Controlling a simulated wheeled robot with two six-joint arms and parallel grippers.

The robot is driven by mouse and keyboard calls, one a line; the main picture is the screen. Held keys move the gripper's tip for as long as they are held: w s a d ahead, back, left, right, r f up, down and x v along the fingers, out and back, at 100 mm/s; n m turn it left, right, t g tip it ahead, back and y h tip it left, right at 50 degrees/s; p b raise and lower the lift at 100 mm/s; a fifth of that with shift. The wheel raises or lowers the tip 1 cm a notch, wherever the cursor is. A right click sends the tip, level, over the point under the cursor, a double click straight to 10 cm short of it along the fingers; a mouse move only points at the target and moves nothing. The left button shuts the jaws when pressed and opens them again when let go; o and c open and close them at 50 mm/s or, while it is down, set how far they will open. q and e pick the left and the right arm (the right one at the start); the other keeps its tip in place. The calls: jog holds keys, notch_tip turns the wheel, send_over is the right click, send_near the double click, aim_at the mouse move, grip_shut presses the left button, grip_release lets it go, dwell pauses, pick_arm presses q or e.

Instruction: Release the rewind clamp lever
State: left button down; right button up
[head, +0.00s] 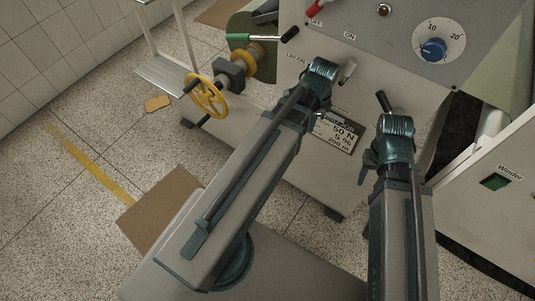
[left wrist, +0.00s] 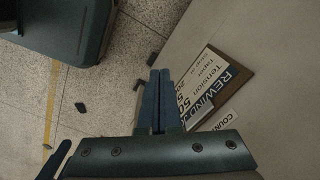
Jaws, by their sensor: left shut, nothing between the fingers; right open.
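A lever with a green grip (head: 238,37) and a black end (head: 290,34) lies nearly level above the yellow and grey shaft parts at the machine's left side; it may be the clamp lever, but no label on it is readable. My left gripper (head: 322,85) is in front of the machine panel, to the right of and below this lever, and apart from it. In the left wrist view its fingers (left wrist: 157,75) are together and empty, beside the REWIND sign (left wrist: 215,90). The lever is not in that view. My right gripper (head: 376,130) is open in front of the panel.
A yellow handwheel (head: 205,96) sits below the lever. The panel has a red switch lever (head: 315,9), a blue dial (head: 433,49) and a small pale lever (head: 347,71). A winder cabinet (head: 490,215) stands at right. Cardboard (head: 160,208) and a yellow line mark the left floor.

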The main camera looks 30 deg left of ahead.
pick_arm(q)
jog(key=w+a+f+m+b, duration=0.2)
jog(key=a+f+m+b, duration=0.2)
jog(key=a+f+b, duration=0.5)
jog(key=w+a+f+m+t+b, duration=0.1)
jog(key=w+a+f+m+b, duration=0.2)
jog(key=a+f+b, duration=0.6)
notch_tip(320, 180, down, 6)
jog(key=m+b, duration=0.2)
jog(key=b, duration=0.1)
jog(key=shift+w, duration=0.2)
jog(key=shift+f+b, duration=0.1)
jog(key=shift+b, duration=0.2)
jog(key=f+b, duration=0.4)
jog(key=w+a+f+b, duration=0.1)
jog(key=f+b, duration=0.3)
jog(key=w+a+f+b, duration=0.1)
jog(key=f+b, duration=0.3)
jog(key=shift+w+a+f+b, duration=0.2)
jog(key=shift+a+f+b, duration=0.05)
jog(key=shift+f+b, duration=0.1)
jog(key=shift+r, duration=0.1)
